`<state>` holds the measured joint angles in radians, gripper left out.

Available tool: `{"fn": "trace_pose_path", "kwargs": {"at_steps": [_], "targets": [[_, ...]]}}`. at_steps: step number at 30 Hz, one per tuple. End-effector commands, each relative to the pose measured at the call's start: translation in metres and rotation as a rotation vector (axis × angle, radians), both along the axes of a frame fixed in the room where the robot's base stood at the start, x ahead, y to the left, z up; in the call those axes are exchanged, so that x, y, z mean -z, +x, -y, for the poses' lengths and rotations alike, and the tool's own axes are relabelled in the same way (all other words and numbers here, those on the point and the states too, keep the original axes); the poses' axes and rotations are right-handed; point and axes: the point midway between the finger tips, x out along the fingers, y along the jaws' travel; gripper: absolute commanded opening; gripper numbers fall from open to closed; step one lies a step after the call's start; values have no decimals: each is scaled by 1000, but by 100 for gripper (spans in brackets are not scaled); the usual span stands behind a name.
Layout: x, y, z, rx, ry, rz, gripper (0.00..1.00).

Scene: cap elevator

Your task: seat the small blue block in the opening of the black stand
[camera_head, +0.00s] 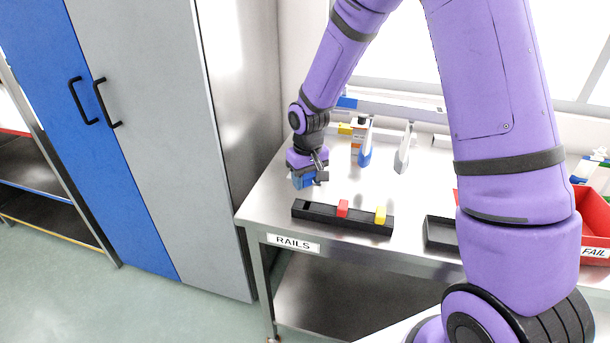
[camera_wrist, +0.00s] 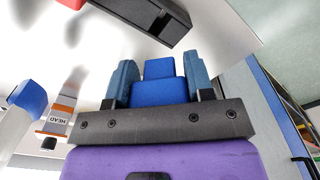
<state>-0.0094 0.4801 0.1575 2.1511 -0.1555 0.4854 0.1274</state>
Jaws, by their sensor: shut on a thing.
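My gripper (camera_head: 306,180) is over the left part of the table, behind the left end of the black stand. In the wrist view my gripper (camera_wrist: 160,72) has its two blue-grey fingers closed on the small blue block (camera_wrist: 158,90), which has a narrower upper step. The black stand (camera_head: 325,214) is a long bar near the table's front edge, also seen at the top of the wrist view (camera_wrist: 128,12). Its dark opening shows near its left end, apart from the block. A red block (camera_head: 343,208) and a yellow block (camera_head: 380,215) sit in the stand.
Behind the stand are an orange-and-white box (camera_head: 356,140) and upright blue-and-white items (camera_head: 366,150). A black tray (camera_head: 440,233) lies right of the stand, and a red bin (camera_head: 594,215) is farther right. A tall cabinet (camera_head: 150,110) stands left of the table.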

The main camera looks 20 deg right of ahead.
Motion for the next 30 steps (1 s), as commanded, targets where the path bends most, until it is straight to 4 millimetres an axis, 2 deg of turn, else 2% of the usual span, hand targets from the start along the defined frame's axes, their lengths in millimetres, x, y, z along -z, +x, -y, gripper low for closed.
{"fn": "trace_pose_path", "kwargs": {"at_steps": [8, 24, 30], "targets": [[5, 0, 0, 0, 0, -1, 17], [47, 0, 0, 0, 0, -2, 17], [56, 0, 0, 0, 0, 0, 17]]}}
